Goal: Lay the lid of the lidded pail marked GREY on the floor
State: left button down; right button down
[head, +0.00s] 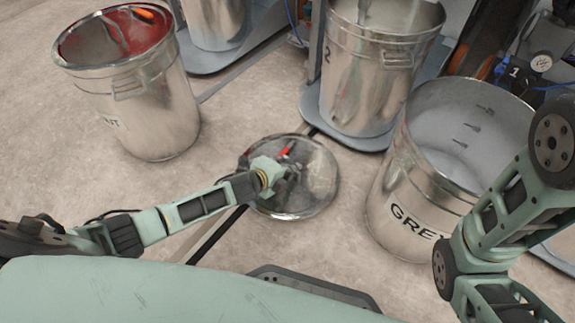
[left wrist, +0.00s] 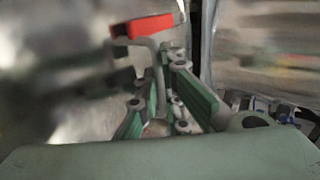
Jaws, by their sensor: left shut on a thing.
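The pail marked GREY (head: 400,215) stands on the right without a lid, its pale interior visible. A round shiny metal lid (head: 318,185) is left of it, low over the floor or on it; I cannot tell whether it touches. My left gripper (head: 284,172) is over the lid's middle, hiding part of it. In the left wrist view, my left gripper's fingers (left wrist: 168,118) are shut on the lid's wire handle, which has a red grip (left wrist: 142,27). My right arm crosses in front of the GREY pail's right side; its gripper is out of view.
A pail with a red inside (head: 150,110) stands at the upper left. Another metal pail (head: 365,85) sits on a blue-grey base (head: 345,138) behind the lid. A dark strip runs along the floor beneath the lid. Bare floor (head: 70,165) lies to the left.

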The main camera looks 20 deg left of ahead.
pick_arm(q)
jog(key=shift+f+b, duration=0.5)
jog(key=shift+f, duration=0.15)
jog(key=c, duration=1.8)
grip_release()
jog(key=shift+c, duration=0.2)
jog(key=shift+s+f, duration=0.1)
jog(key=shift+s+a, duration=0.1)
jog(key=v, duration=1.1)
jog(key=shift+s+r, duration=0.2)
jog(key=shift+r, duration=0.2)
